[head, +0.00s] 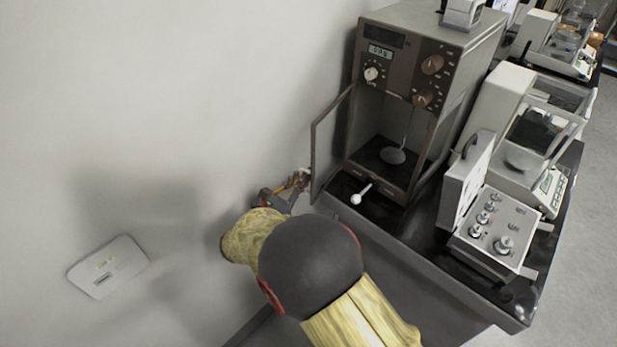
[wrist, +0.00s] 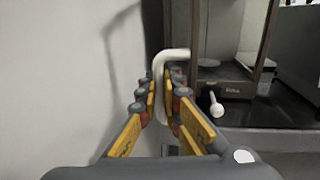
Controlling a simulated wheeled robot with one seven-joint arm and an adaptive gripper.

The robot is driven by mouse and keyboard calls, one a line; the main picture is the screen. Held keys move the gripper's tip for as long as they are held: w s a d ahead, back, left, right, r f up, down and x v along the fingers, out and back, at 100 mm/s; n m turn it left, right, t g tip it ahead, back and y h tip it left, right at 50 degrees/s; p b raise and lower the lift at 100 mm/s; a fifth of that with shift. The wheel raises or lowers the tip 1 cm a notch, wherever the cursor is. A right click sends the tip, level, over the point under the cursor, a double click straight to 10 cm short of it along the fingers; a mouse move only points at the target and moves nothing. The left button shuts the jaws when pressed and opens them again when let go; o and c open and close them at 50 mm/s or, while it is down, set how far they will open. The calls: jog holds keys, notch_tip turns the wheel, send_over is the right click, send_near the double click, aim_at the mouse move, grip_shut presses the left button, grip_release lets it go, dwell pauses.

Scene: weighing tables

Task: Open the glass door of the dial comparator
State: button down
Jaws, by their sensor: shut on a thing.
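The dial comparator (head: 455,80) is a tall grey-brown cabinet at the back of the dark table, with several knobs, a small display and an open front chamber. Its framed glass door (head: 314,150) stands swung out from the cabinet's left side, towards the wall. My gripper (head: 303,177) is at the lower outer edge of the door. In the wrist view my gripper (wrist: 163,88) is shut on a pale, bent door handle (wrist: 174,54), which lies between the fingers. The fingers partly hide the handle's lower part.
A white wall is close on the left, with a grey plate (head: 108,266) on it. A small white-knobbed lever (head: 357,198) sticks out at the comparator's base. A grey knob box (head: 495,230) and a glass-sided balance (head: 500,100) stand to the right.

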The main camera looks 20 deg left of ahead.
jog(key=shift+a, duration=0.1)
jog(key=c, duration=2.2)
grip_release()
jog(key=shift+c, duration=0.2)
jog(key=s+a, duration=0.2)
jog(key=s, duration=1)
jog(key=shift+a, duration=0.1)
